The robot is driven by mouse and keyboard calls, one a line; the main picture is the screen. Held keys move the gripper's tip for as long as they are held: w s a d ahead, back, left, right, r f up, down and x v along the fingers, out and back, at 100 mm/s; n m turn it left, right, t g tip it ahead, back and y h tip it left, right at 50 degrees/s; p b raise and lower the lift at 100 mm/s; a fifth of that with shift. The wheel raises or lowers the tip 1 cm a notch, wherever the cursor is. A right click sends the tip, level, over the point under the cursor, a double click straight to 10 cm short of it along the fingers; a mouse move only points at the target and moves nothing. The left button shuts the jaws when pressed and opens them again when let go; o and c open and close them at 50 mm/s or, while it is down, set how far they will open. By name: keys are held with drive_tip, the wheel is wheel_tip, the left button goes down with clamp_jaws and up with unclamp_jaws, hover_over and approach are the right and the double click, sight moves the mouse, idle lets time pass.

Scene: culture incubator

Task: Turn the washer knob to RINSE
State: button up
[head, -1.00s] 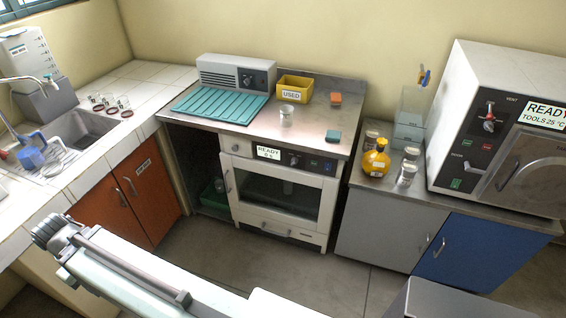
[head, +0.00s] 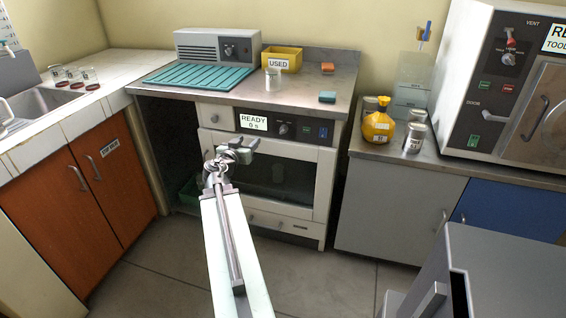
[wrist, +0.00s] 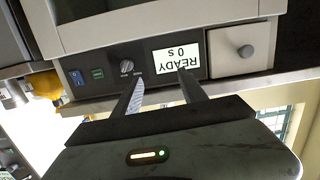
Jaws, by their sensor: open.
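The washer (head: 270,170) is a white front-loading machine under the steel counter. Its dark panel carries a display (head: 254,123) reading READY 0 s, a small round knob (head: 283,129) and buttons to the right. In the wrist view, which is upside down, the washer knob (wrist: 127,66) lies just beyond and left of the left fingertip. The display (wrist: 177,57) is by the right fingertip. My gripper (head: 243,150) is open and empty in front of the panel, left of the knob. It also shows in the wrist view (wrist: 161,75). The knob's setting is too small to read.
On the counter are a teal ribbed mat (head: 200,76), a grey unit (head: 217,46) with its own knob, a yellow USED bin (head: 282,58) and a glass jar (head: 273,77). Orange cabinets (head: 80,205) stand left, a grey cabinet (head: 395,205) right.

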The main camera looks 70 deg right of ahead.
drive_tip(key=h+b, duration=0.2)
drive_tip(key=b, duration=0.1)
approach(282, 133)
drive_tip(key=d, duration=0.2)
drive_tip(key=shift+m, duration=0.3)
drive_tip(key=d, duration=0.7)
drive_tip(key=shift+w+d+r, duration=0.2)
drive_tip(key=shift+w+d, duration=0.2)
clamp_jaws()
drive_tip(key=shift+d, duration=0.1)
